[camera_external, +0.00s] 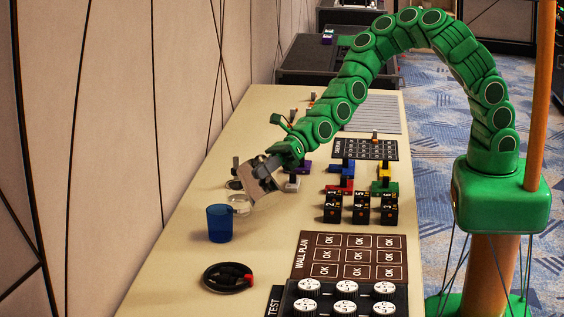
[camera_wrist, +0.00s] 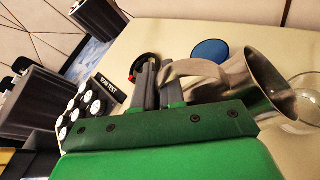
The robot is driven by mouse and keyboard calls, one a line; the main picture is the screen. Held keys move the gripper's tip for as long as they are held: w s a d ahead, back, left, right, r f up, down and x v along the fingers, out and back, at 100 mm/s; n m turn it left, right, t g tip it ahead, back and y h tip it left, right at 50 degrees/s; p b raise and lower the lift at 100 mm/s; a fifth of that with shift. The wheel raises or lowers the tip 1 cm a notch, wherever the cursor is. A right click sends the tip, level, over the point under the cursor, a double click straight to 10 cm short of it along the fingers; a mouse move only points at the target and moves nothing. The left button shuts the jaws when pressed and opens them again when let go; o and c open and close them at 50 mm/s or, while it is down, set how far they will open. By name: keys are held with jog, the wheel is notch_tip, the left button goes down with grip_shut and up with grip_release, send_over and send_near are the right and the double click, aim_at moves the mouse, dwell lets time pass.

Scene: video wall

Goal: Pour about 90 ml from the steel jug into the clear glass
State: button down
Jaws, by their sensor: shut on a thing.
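My gripper (camera_external: 284,156) is shut on the handle of the steel jug (camera_external: 261,181). The jug is tilted, with its mouth toward the clear glass (camera_external: 239,206), which stands on the table below and left of it. In the wrist view my gripper (camera_wrist: 155,78) holds the handle of the jug (camera_wrist: 248,72), and the clear glass (camera_wrist: 308,88) shows partly at the right edge, beyond the jug's mouth. No stream of liquid is discernible, and I cannot tell the level in the glass.
A blue cup (camera_external: 219,224) stands close in front of the glass. Small dark numbered blocks (camera_external: 361,208), colored pieces and the wall plan board (camera_external: 349,258) occupy the right side. The wall borders the table's left edge.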

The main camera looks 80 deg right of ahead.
jog(key=shift+s+a+f, duration=0.1)
jog(key=shift+f, duration=0.15)
dwell(0.8)
